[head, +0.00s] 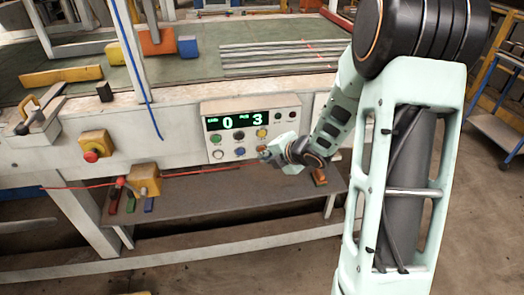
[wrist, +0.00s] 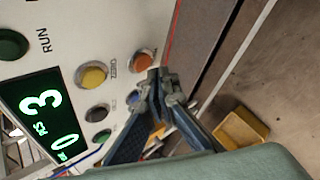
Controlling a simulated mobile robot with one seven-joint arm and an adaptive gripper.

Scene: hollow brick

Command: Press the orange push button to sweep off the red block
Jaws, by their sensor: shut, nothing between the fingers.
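The orange push button (wrist: 143,62) is at the edge of the control panel in the wrist view, partly covered by my fingertips. My gripper (wrist: 158,82) is shut and empty, its tips right at the button; I cannot tell whether they touch it. In the head view my gripper (head: 266,154) is at the lower right of the control panel (head: 208,125), and the button is mostly hidden there. An orange-red block (head: 163,42) lies on the green machine bed (head: 205,66) at the back; I cannot tell whether it is the red block.
The panel also has a yellow button (wrist: 91,75) and a lit display (wrist: 48,120) showing 0 and 3. A yellow box with a red button (head: 93,148) is left on the frame.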

